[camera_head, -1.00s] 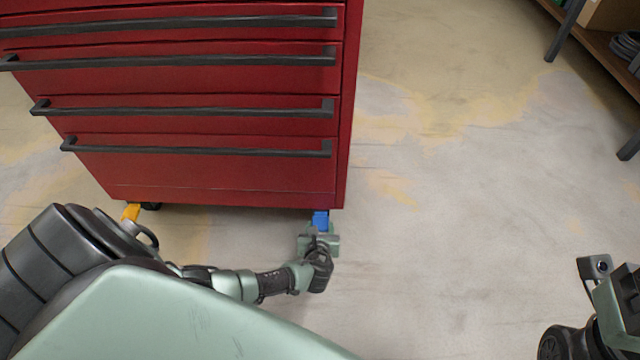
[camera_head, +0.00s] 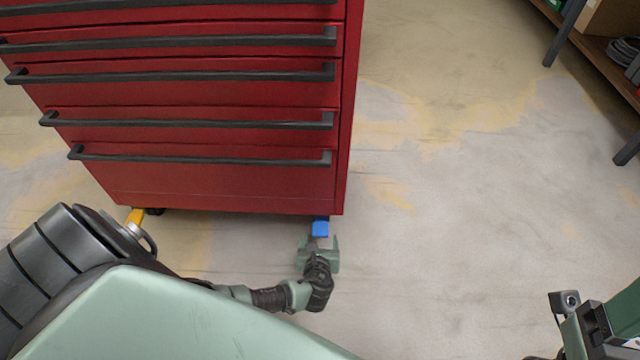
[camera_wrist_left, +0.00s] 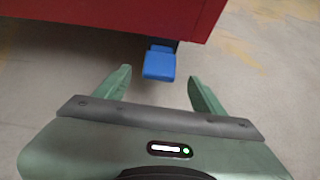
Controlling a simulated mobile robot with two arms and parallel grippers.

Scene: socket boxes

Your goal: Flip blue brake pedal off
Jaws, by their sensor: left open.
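The blue brake pedal (camera_head: 320,228) sticks out under the front right corner of the red tool cabinet (camera_head: 230,185). In the left wrist view the blue pedal (camera_wrist_left: 160,64) lies just beyond the fingertips, roughly centred between them. My left gripper (camera_head: 319,240) is low near the floor, right in front of the pedal. Its two green fingers (camera_wrist_left: 156,80) are apart with nothing between them. Whether a finger touches the pedal cannot be told. My right gripper (camera_head: 605,330) is at the lower right edge, cut off by the frame, and its fingers cannot be made out.
A yellow-orange pedal (camera_head: 135,217) is at the cabinet's front left corner, partly behind my arm. A shelf unit (camera_head: 610,62) stands at the upper right. The floor (camera_head: 450,220) right of the cabinet is clear.

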